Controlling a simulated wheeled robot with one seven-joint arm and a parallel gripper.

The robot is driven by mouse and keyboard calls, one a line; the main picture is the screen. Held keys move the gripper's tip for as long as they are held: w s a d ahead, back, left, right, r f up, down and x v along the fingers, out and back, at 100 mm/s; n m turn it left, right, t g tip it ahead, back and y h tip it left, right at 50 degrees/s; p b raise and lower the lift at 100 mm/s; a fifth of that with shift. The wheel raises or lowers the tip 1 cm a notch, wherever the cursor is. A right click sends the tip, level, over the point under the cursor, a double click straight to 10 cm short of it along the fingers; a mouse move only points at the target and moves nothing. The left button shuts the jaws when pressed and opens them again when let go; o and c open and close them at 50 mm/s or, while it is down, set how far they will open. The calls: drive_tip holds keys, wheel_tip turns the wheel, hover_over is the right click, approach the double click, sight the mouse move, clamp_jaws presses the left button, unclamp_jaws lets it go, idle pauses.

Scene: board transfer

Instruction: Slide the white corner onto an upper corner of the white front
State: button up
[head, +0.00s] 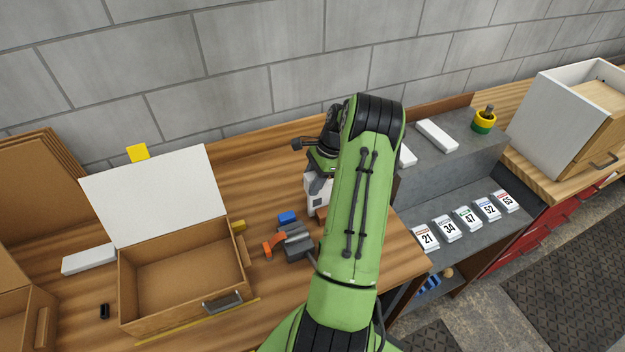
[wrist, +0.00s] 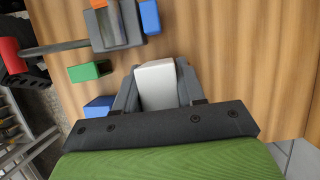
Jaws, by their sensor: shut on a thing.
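The white front (head: 155,190) is a thin white panel standing tilted at the back of an open cardboard-brown box (head: 185,272), at the left in the head view. In the wrist view my gripper (wrist: 156,88) is shut on a small white block, the white corner (wrist: 155,80), above the wooden table.
A grey vise-like tool (head: 297,243), an orange piece (head: 272,246) and a blue block (head: 287,217) lie between the box and my arm. A white bar (head: 89,259) lies left of the box. A grey shelf with numbered cards (head: 447,229) stands at right.

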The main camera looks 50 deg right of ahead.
drive_tip(key=shift+f+b, duration=1.05)
drive_tip(key=shift+f, duration=1.05)
drive_tip(key=o, duration=1.2)
drive_tip(key=p+v, duration=0.1)
drive_tip(key=v, duration=1.5)
drive_tip(key=shift+f, duration=0.1)
